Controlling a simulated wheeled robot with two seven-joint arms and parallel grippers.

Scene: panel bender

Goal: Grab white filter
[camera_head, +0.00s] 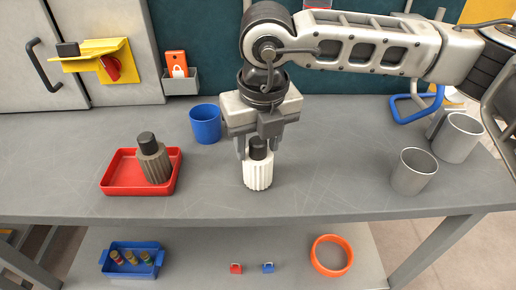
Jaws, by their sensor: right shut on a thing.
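The white filter (257,176) is a ribbed white cylinder with a black top, upright at the middle of the grey table. My right gripper (258,152) points down from above and is shut on the white filter around its black top. Whether the filter's base touches the table is hard to tell. My left gripper is not in view.
A red tray (115,181) at the left holds a dark ribbed filter (155,162). A blue cup (205,124) stands behind, left of my gripper. Metal cups (411,173) stand at the right. The lower shelf holds a blue bin (118,271) and an orange ring (331,240).

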